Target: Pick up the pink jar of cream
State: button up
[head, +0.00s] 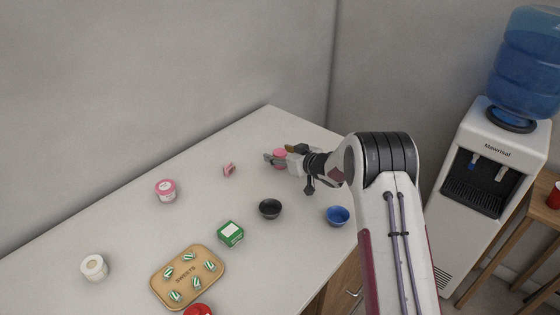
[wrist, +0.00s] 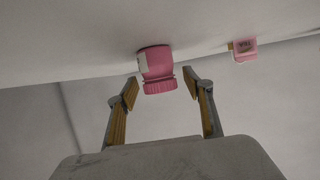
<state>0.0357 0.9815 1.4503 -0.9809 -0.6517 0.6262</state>
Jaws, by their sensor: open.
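A small pink jar (head: 280,153) stands on the counter at my gripper (head: 277,159), partly hidden by it in the head view. The wrist view shows this pink jar (wrist: 157,62) with a ribbed pink lid and a pale label on one side. My gripper (wrist: 161,90) is open, with one finger on each side of the lid end. Gaps show between the fingers and the jar. Another jar (head: 165,190), with a pink lid and a pink and white body, stands further left on the counter, apart from my gripper.
A black bowl (head: 270,209), blue bowl (head: 337,215), green box (head: 230,233), wooden sweets tray (head: 160,290) and white roll (head: 94,268) are nearer. The counter's back strip (head: 255,125) is clear. A water cooler (head: 490,180) stands right.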

aim_at(280, 152)
dwell(0.5)
jog(key=c, duration=1.2)
jog(key=shift+r, duration=5)
